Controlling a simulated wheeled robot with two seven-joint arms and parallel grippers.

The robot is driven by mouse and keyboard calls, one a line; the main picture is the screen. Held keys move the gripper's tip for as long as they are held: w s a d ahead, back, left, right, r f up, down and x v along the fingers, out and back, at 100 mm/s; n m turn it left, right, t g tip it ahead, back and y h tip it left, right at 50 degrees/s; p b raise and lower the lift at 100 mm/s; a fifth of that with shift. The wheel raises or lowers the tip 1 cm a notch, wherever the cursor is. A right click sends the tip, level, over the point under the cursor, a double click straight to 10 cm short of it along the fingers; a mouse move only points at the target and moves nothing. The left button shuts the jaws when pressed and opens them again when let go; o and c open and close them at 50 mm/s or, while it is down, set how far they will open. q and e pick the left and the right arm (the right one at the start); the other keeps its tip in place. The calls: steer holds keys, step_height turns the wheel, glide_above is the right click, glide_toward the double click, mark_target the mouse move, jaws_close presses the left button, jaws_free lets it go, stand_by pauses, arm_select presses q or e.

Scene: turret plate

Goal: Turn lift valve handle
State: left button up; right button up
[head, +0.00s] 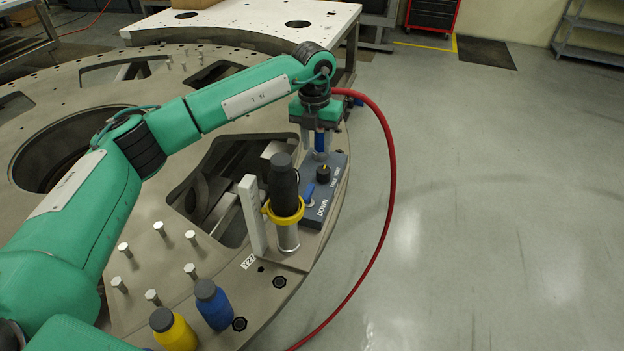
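A grey-blue valve box (336,189) sits on the right rim of the round turret plate, with "DOWN" lettered on its near end. A small blue lever (309,191) and a black knob with a yellow mark (323,173) are on its top. My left gripper (320,146) points down over the far end of the box, beyond the knob. Something blue shows at its fingertips; I cannot tell whether this is finger pads or a handle, nor whether the fingers are shut. My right gripper is out of view.
A black-topped cylinder in a yellow ring (285,207) stands beside an upright white bracket (251,214), close in front of the box. Blue (214,305) and yellow (174,330) bottles and several metal pins stand nearer. A red hose (391,170) loops right over open floor.

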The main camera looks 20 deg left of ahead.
arm_select(q)
steer(key=a, duration=0.1)
steer(key=p, duration=0.4)
glide_toward(312, 184)
steer(key=shift+y, duration=0.3)
steer(key=f, duration=0.7)
steer(key=shift+d, duration=0.2)
steer(key=shift+w+f, duration=0.1)
steer(key=shift+f, duration=0.7)
jaws_close()
